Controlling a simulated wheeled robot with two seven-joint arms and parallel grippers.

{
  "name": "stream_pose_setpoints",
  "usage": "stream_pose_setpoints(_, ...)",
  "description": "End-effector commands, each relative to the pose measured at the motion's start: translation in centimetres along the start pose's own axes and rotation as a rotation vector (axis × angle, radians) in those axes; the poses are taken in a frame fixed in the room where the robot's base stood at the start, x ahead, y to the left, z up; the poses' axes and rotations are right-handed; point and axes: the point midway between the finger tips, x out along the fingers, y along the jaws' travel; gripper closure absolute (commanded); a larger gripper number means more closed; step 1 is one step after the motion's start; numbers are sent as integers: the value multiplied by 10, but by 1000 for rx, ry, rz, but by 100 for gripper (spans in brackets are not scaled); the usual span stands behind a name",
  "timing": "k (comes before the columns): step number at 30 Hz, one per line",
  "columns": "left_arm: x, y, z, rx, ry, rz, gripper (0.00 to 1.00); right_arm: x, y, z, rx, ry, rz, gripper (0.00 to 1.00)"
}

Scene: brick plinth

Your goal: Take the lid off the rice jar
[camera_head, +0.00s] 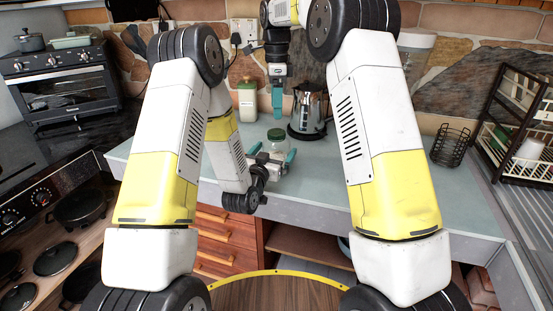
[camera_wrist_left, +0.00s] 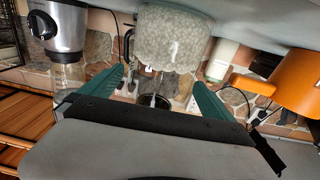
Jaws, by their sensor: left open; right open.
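The rice jar (camera_head: 278,146) is a small glass jar with a green lid (camera_head: 277,134), upright on the counter. In the left wrist view, which is upside down, its pale, grainy body (camera_wrist_left: 173,42) fills the upper middle. My left gripper (camera_head: 273,153) is open, with teal fingers to either side of the jar's lower part; contact cannot be told. It also shows in the left wrist view (camera_wrist_left: 157,95). My right gripper (camera_head: 277,104) is open and empty, pointing down, above the lid in the picture. Its fingers overlap in the head view.
A silver kettle (camera_head: 307,110) stands behind and right of the jar. A pale canister with a green lid (camera_head: 247,101) stands behind left. A black wire basket (camera_head: 452,146) and dish rack (camera_head: 515,140) are at the right.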

Motion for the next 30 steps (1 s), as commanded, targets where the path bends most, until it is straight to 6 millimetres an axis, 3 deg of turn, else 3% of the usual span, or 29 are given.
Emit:
stream_pose_setpoints(6, 17, 0, 0, -1, -2, 0, 0, 0, 0, 0, -1, 0, 0, 30)
stream_pose_setpoints(14, 18, 0, 0, -1, -2, 0, 0, 0, 0, 0, -1, 0, 0, 30)
stream_pose_setpoints(17, 18, 0, 0, -1, -2, 0, 16, 0, 0, 0, -1, 0, 0, 30)
stream_pose_setpoints(30, 18, 0, 0, -1, -2, 0, 100, 0, 0, 0, 2, 0, 0, 30)
